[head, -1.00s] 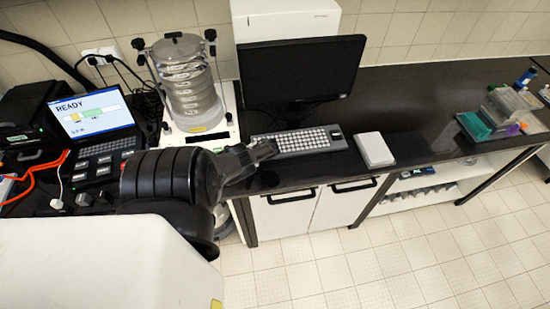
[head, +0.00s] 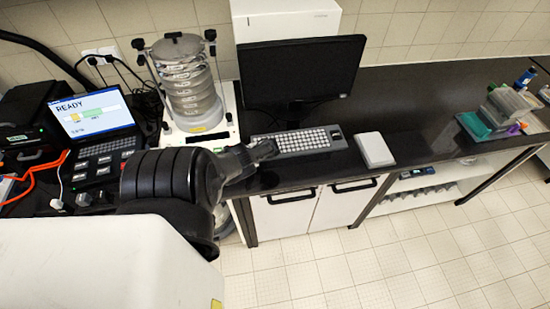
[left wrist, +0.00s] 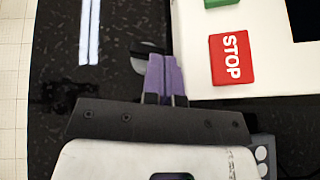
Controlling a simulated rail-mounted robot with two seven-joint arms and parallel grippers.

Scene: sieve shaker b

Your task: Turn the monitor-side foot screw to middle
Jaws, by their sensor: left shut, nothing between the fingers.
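The sieve shaker (head: 198,133) stands on the dark bench, with a stack of clear sieves on its white base. In the left wrist view, its white base (left wrist: 200,50) carries a red STOP button (left wrist: 232,59). A foot screw (left wrist: 140,64), a grey disc with a dark part, shows beside the base edge. My left gripper (head: 264,150) is in front of the keyboard in the head view. In the wrist view its purple fingers (left wrist: 165,78) are shut and empty, right beside the foot screw and partly covering it. I cannot tell whether they touch it. My right gripper is out of view.
A black monitor (head: 300,72) stands behind the keyboard (head: 298,141). A white box (head: 374,150) lies to the keyboard's right. A laptop-like controller (head: 92,117) reading READY stands left of the shaker. The bench is clear farther right, up to a rack (head: 492,118).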

